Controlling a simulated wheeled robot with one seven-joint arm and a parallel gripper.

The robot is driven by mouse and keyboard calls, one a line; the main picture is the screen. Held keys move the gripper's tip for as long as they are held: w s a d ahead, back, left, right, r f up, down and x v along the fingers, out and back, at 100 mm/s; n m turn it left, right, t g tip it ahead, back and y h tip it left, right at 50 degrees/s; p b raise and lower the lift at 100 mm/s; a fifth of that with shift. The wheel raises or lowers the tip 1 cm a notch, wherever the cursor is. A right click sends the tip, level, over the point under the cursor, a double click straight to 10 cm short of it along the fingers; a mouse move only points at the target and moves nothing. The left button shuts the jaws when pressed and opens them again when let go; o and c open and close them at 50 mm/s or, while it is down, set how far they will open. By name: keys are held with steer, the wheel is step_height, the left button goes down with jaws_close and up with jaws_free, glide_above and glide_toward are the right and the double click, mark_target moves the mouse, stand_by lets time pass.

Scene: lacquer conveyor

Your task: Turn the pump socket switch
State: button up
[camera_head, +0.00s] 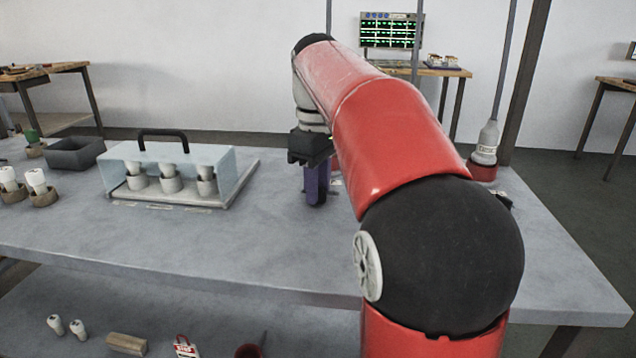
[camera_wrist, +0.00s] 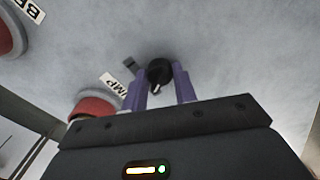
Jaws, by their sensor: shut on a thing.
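The pump socket switch shows in the wrist view as a round black knob (camera_wrist: 159,72) with a small light pointer mark, on the grey table beside a label whose visible letters end in "MP" (camera_wrist: 113,84). My gripper (camera_wrist: 161,86) has its two purple fingers shut on the knob, one on each side. In the head view my gripper (camera_head: 316,185) reaches down to the table, and my red arm hides much of the area around it. The knob is hidden in the head view.
A clear case with a black handle (camera_head: 163,133) covers several white bulb-like pieces to the left of my gripper. A grey bin (camera_head: 76,152) stands farther left. A grey-white device on a red base (camera_head: 486,143) stands at the right. The table front is clear.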

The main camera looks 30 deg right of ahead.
steer(key=o, duration=1)
steer(key=shift+r, duration=3.9)
